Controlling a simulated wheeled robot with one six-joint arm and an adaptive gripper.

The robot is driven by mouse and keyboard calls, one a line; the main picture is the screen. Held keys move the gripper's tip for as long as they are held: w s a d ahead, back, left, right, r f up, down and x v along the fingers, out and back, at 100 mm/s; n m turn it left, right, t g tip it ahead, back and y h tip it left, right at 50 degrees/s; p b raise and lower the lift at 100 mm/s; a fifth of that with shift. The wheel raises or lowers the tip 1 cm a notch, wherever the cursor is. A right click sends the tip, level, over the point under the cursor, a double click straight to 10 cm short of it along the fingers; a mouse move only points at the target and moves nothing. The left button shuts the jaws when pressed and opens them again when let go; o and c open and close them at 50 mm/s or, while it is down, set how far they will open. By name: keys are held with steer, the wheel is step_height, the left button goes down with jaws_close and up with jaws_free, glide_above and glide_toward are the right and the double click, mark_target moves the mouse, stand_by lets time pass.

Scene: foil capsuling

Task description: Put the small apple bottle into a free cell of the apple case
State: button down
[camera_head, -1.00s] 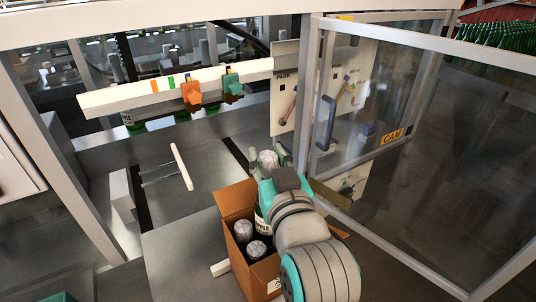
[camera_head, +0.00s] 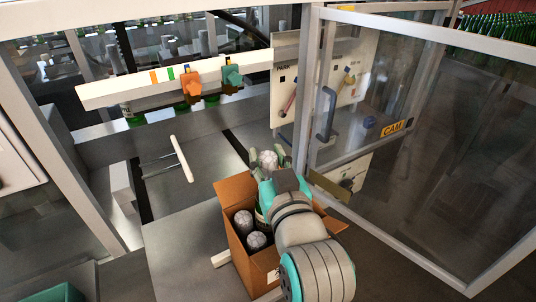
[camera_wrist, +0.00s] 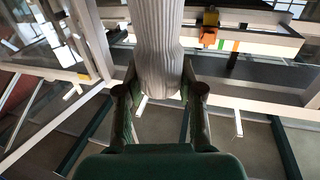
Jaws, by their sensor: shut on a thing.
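My gripper (camera_head: 268,165) is shut on a foil-capped bottle neck (camera_head: 268,158), with the silver foil sticking up between the fingers. In the wrist view the ribbed foil neck (camera_wrist: 157,45) stands between the two fingers (camera_wrist: 158,105). The brown cardboard case (camera_head: 237,237) is open, below and left of my gripper. Foil-topped bottles (camera_head: 243,221) stand in its left and front cells. The held bottle's lower part is mostly hidden behind my gripper and arm, so I cannot tell how far it reaches into the case. The case's right side is also hidden by my arm.
A glass door (camera_head: 415,130) in a metal frame stands open at the right. A pale rail (camera_head: 170,88) with orange and teal clamps crosses the back left. A white bar handle (camera_head: 182,158) lies behind the case. The grey table left of the case is clear.

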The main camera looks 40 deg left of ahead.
steer(key=shift+f, duration=0.4)
steer(key=c, duration=0.7)
jaws_free()
steer(key=shift+o, duration=0.2)
steer(key=shift+f, duration=0.1)
steer(key=shift+v, duration=3.8)
